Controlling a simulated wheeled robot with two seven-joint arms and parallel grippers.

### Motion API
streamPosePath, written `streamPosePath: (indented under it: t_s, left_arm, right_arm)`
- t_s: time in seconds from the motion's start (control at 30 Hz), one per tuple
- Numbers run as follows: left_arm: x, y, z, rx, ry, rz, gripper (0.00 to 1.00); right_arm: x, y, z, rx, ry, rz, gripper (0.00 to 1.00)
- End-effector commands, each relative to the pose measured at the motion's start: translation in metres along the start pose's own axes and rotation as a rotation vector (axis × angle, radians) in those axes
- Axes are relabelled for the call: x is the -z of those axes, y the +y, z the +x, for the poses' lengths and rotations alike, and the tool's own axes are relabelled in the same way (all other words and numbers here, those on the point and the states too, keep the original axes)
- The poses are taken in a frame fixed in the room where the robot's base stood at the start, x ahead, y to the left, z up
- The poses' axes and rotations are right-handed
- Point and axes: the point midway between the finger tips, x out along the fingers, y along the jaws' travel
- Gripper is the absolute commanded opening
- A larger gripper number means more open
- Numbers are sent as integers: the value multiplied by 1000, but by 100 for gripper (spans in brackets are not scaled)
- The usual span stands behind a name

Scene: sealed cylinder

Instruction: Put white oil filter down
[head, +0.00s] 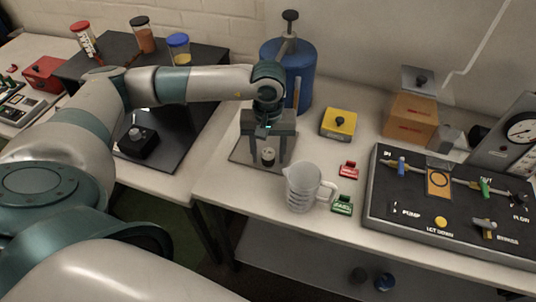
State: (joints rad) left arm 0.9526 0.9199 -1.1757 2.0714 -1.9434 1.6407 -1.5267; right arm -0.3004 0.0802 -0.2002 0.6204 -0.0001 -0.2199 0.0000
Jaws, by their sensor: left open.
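My left gripper (266,150) points down over the dark square mat (237,157) on the right-hand table. Its two fingers are spread apart. My right gripper is not in view.
A clear measuring jug (302,188) stands just in front and to the right. A blue canister (300,78) is behind the gripper. A yellow box (338,124), red tag (348,171), green tag (342,205) and black control panel (452,211) lie to the right.

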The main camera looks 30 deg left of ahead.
Motion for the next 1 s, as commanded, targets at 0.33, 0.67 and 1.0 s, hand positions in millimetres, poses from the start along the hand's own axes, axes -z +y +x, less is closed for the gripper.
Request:
streamPosePath:
  t_s: [0.33,0.67,1.0]
  left_arm:
    - [1,1,-54,-4,4,2,47]
    - [0,0,-102,0,1,0,47]
    - [0,0,-112,1,-1,0,47]
  right_arm:
    - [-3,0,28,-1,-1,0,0]
    - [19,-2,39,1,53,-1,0]
    - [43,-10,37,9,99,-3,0]
